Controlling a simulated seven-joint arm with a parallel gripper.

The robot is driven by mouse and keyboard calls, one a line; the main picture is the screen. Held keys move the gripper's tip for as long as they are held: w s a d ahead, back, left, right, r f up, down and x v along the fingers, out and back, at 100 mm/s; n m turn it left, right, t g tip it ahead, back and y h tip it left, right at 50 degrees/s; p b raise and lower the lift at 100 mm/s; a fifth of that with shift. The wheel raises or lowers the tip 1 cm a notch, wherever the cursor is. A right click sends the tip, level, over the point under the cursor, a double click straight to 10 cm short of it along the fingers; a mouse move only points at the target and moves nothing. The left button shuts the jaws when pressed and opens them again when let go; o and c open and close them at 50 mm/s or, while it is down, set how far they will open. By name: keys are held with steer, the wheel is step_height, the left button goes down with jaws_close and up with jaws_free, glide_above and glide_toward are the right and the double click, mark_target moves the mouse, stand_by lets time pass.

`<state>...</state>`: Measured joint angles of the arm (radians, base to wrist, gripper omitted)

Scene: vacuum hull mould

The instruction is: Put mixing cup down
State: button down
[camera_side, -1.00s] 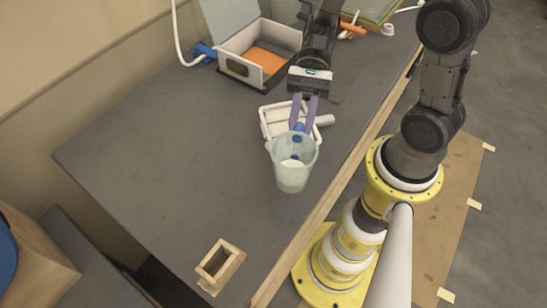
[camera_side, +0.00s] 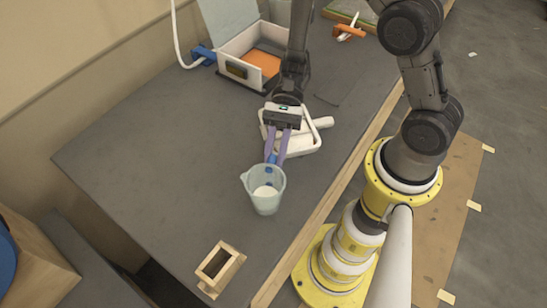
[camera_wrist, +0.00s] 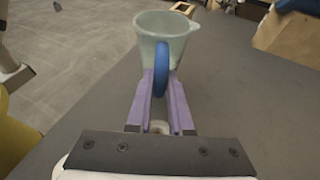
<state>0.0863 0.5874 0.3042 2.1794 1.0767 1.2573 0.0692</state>
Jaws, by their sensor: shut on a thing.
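The mixing cup (camera_side: 265,196) is a translucent pale green jug with a spout and a blue handle, with white contents low inside. It looks upright over the grey table. I cannot tell whether its base touches the table. My gripper (camera_side: 272,158) has purple fingers, shut on the cup's blue handle. In the wrist view the cup (camera_wrist: 165,40) is beyond the fingertips, and the fingers (camera_wrist: 162,88) close on the handle from both sides.
A small wooden box frame (camera_side: 218,267) stands near the table's front edge. A white tray with a roller (camera_side: 300,141) lies behind the cup, partly under my gripper. A white box with an orange inside (camera_side: 262,58) stands at the back. The table left of the cup is clear.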

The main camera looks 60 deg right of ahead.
steer(key=c, duration=0.8)
jaws_free()
steer(key=shift+f, duration=0.1)
steer(key=v, duration=1.1)
steer(key=shift+w+d+r, duration=0.15)
steer(key=shift+d+r, duration=0.25)
steer(key=shift+d, duration=0.05)
steer(key=shift+s+d+r+n+t+h, duration=1)
steer(key=shift+s+r+n+t+h, duration=0.85)
steer(key=shift+r+n+h, duration=0.45)
steer(key=shift+s+d+r+n+t+h, duration=1.05)
steer(key=shift+s+r+n+t+h, duration=0.75)
steer(key=shift+r+n+h, duration=0.55)
steer(key=shift+s+d+r+n+t+h, duration=1)
steer(key=shift+s+r+n+t+h, duration=1)
steer(key=shift+r, duration=0.5)
